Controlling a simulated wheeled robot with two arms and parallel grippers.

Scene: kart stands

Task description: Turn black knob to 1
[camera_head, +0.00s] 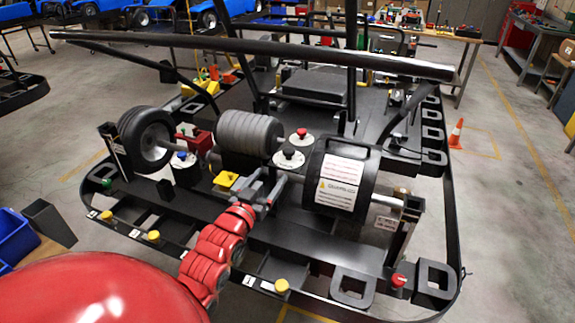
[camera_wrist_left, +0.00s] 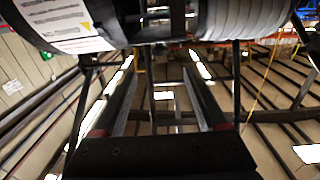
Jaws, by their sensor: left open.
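The black knob (camera_head: 289,153) sits on a white round dial plate between the grey ribbed roller and the black drum, in the head view. The number it points to is too small to read. My left gripper (camera_head: 269,181) is open and empty, just in front of and slightly below the knob, apart from it as far as I can tell. In the left wrist view the two fingers of my left gripper (camera_wrist_left: 160,95) stand wide apart with nothing between them. I cannot make out the knob in that view. My right gripper is not in view.
A red knob (camera_head: 302,132) is just behind the black one, and a blue knob (camera_head: 182,155) is to the left. The black drum (camera_head: 340,175) and the grey roller (camera_head: 248,132) crowd both sides. A long dark bar (camera_head: 250,46) crosses above.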

